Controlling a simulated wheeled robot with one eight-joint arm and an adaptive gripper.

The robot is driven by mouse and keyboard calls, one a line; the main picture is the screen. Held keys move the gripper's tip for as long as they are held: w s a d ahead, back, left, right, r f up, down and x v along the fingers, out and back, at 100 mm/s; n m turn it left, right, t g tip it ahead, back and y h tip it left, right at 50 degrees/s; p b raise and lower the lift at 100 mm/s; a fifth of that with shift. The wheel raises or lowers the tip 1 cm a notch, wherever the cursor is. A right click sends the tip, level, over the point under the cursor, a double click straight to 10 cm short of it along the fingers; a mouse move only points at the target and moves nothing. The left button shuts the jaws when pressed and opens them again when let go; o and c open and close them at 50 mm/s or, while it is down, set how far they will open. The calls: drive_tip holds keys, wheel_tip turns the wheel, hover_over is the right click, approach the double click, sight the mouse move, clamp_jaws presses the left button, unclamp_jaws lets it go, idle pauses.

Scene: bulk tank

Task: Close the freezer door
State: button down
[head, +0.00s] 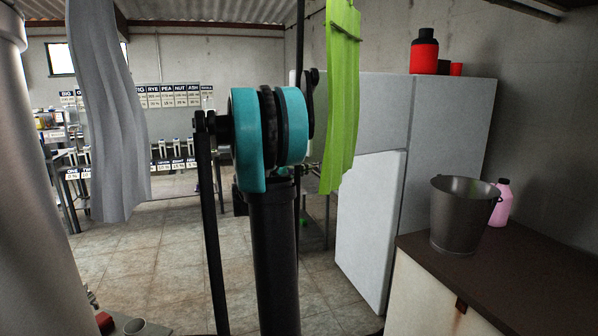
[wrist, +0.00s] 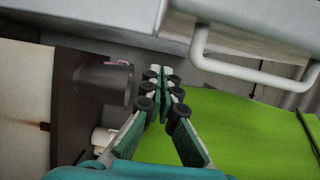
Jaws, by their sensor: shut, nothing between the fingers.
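The white freezer (head: 448,130) stands right of centre in the head view, against the back wall. Its lower door (head: 368,225) appears to stand out from the body, ajar; the exact angle is hard to judge. In the wrist view, a white panel with a white bar handle (wrist: 250,62) crosses the top and upper right, apparently part of the freezer. My gripper (wrist: 163,80) is shut and empty, below and left of that handle and apart from it. In the head view my gripper is hidden, and my teal and black arm covers the middle.
A dark counter (head: 480,285) with a bucket (head: 458,218) and a pink bottle (head: 502,203) stands right, in front of the freezer. A green hanging strip (head: 341,100) partly covers the view of the freezer; a grey one (head: 105,110) hangs left. Tiled floor (head: 150,245) lies clear at left.

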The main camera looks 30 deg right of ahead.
drive_tip(key=w+d, duration=0.4)
drive_tip(key=d, duration=0.1)
drive_tip(key=shift+w+d, duration=0.25)
drive_tip(key=shift+w, duration=0.15)
drive_tip(key=shift+w, duration=0.1)
